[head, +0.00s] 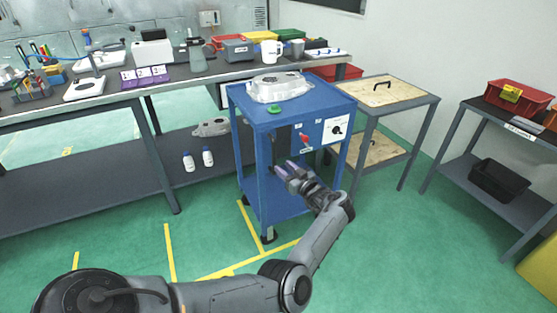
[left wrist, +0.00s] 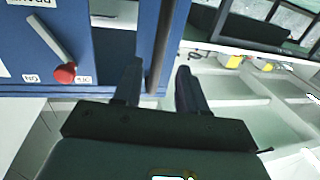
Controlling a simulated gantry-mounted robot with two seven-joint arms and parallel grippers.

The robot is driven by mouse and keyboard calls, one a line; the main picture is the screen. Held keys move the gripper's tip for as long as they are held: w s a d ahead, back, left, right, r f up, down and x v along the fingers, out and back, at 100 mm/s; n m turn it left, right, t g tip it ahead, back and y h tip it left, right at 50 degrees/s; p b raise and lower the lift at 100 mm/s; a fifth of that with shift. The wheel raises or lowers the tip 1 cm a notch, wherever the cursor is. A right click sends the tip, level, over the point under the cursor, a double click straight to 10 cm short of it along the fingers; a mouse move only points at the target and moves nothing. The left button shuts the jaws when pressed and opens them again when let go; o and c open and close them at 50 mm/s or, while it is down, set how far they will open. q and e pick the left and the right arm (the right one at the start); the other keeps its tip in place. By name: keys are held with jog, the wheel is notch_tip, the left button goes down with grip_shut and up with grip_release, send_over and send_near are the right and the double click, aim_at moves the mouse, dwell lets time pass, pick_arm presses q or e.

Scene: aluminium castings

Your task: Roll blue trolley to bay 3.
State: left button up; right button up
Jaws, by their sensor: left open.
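The blue trolley (head: 262,185) stands upright on the green floor in front of the workbench, with a silver casting (head: 280,87) on its top. Its front has a red knob and a white dial panel (head: 337,129). The red knob also shows in the left wrist view (left wrist: 65,73). My left gripper (head: 287,172) is open in front of the trolley's front. In the left wrist view its fingers (left wrist: 160,88) point at a dark upright bar (left wrist: 160,45) along the blue trolley, apparently between them; contact cannot be told. No bay number is readable. My right gripper is not in view.
Yellow floor lines (head: 170,250) mark areas left of and in front of the trolley. The workbench (head: 110,92) stands behind and left. A wood-topped grey cart (head: 405,98) stands close on the right. A shelf table (head: 480,115) is farther right. Open floor lies between them.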

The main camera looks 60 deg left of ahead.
pick_arm(q)
jog(key=shift+w+d, duration=0.2)
jog(key=shift+d, duration=1.4)
jog(key=shift+p, duration=0.35)
